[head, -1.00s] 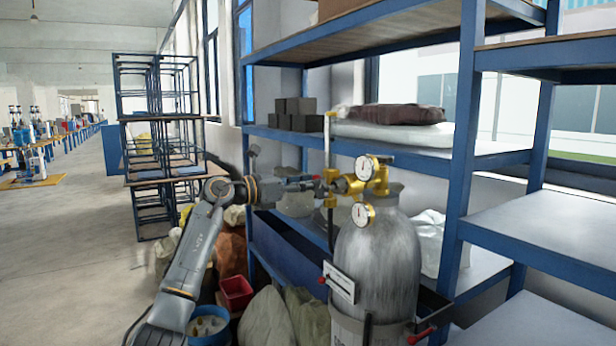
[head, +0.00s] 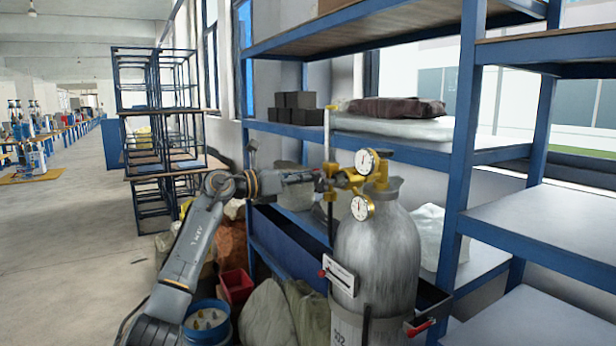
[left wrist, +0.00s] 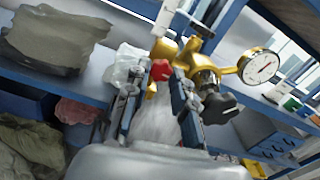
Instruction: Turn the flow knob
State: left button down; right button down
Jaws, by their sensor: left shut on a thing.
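The gas cylinder (head: 377,250) stands upright, with a brass regulator (head: 345,182) on top. Two round white gauges are fitted to the regulator, an upper one (head: 367,161) and a lower one (head: 361,207). My left gripper (head: 318,177) reaches in from the left to the regulator's left end. In the left wrist view, a red knob (left wrist: 160,70) sits between the two fingertips, and my left gripper (left wrist: 157,76) is shut on it. A black knob (left wrist: 219,108) sits on the regulator to the right of the fingers, apart from them. My right gripper is not in view.
A blue shelf rack (head: 463,150) stands around and behind the cylinder. Grey-brown sacks (head: 268,315), a red bin (head: 236,285) and a blue bucket (head: 222,330) lie on the floor below my arm. The aisle on the left is open floor.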

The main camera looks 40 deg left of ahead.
pick_arm(q)
jog(key=shift+r+n+p, duration=0.1)
jog(key=shift+n+p, duration=1.35)
jog(key=shift+n, duration=3.25)
jog(key=c, duration=1.1)
grip_release()
jog(key=v, duration=1.2)
